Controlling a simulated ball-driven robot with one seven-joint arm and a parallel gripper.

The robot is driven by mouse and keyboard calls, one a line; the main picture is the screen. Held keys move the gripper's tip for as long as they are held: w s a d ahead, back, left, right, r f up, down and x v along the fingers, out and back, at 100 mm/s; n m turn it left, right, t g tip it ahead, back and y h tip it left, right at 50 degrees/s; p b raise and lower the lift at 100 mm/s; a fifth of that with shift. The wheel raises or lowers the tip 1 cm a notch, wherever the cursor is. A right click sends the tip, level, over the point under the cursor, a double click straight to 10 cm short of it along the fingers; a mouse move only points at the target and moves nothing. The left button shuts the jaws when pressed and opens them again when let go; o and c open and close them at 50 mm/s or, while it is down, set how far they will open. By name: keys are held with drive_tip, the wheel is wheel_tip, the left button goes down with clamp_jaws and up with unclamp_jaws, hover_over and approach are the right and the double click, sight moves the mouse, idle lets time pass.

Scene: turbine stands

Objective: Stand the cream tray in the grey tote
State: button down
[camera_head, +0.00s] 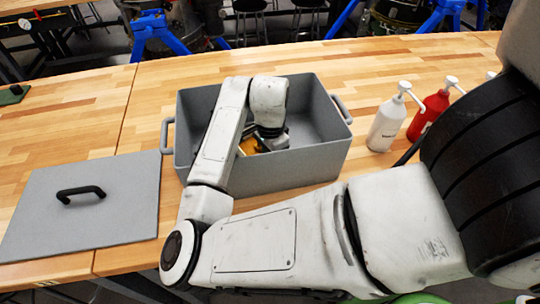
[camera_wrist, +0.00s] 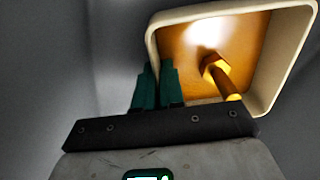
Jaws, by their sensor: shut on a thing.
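The grey tote (camera_head: 320,165) stands open on the wooden bench, and my arm reaches down into it. In the wrist view my gripper (camera_wrist: 155,80) has green fingers that are shut on the near left wall of the cream tray (camera_wrist: 152,42). The tray has a pale rim and an amber inside, with an amber bolt-like piece (camera_wrist: 218,75) in it. In the head view a small amber part of the tray (camera_head: 249,146) shows inside the tote beside my wrist. My arm hides most of the tray and the fingertips there. I cannot tell whether the tray touches the tote floor.
The grey lid (camera_head: 100,220) with a black handle lies flat on the bench left of the tote. A white pump bottle (camera_head: 386,124) and a red pump bottle (camera_head: 428,115) stand right of the tote. The bench behind the tote is clear.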

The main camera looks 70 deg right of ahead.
drive_tip(key=shift+f, duration=0.15)
drive_tip(key=c, duration=1.2)
unclamp_jaws()
drive_tip(key=shift+o, duration=1)
drive_tip(key=shift+r+p, duration=2.95)
drive_tip(key=shift+r, duration=0.6)
drive_tip(key=shift+d, duration=0.1)
